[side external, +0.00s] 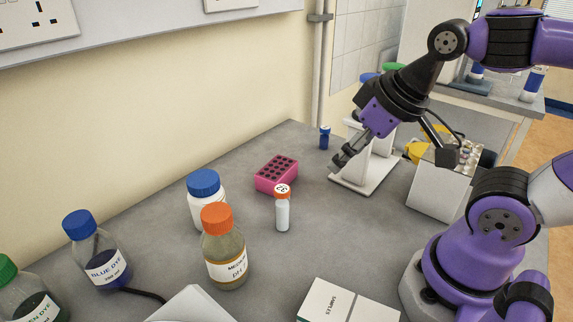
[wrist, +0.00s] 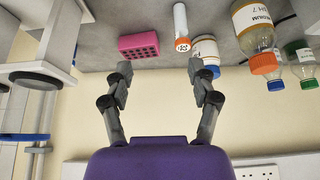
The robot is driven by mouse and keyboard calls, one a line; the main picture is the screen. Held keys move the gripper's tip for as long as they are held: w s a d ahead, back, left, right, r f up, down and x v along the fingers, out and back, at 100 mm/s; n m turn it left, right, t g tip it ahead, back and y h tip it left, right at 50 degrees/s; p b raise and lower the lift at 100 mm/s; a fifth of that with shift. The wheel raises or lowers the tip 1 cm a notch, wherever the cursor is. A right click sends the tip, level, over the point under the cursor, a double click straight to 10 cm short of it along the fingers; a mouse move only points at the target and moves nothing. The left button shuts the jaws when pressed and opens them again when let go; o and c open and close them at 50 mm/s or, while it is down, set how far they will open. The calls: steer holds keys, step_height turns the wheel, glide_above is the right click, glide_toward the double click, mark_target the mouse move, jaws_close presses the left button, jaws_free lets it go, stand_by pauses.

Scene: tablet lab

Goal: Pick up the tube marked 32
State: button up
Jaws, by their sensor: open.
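A white tube with an orange cap (side external: 282,212) stands upright on the grey bench near its middle. Its cap top has a marking too small to read for sure. The tube also shows in the wrist view (wrist: 180,20), at the top, beyond the gap between the fingers. My gripper (side external: 343,160) is open and empty, above the bench to the right of and behind the tube, beside a white stand. Its two fingers are spread apart in the wrist view (wrist: 160,67). A small blue tube (side external: 325,138) stands farther back.
A pink rack (side external: 276,174) sits just behind the tube. A white bottle with blue cap (side external: 206,205) and an orange-capped medium bottle (side external: 225,255) stand to its left. The white stand (side external: 360,175) is close by my gripper. A samples box (side external: 345,305) lies in front.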

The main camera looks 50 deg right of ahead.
steer(key=n+g+y, duration=0.1)
steer(key=n, duration=0.2)
glide_toward(288, 189)
step_height(288, 189, down, 2)
steer(key=x, duration=0.5)
steer(key=shift+w+a+f, duration=0.1)
steer(key=shift+w, duration=0.45)
steer(key=x, duration=0.6)
steer(key=shift+s+a+f, duration=0.15)
steer(key=shift+s+f, duration=0.1)
steer(key=shift+f, duration=0.05)
jaws_close()
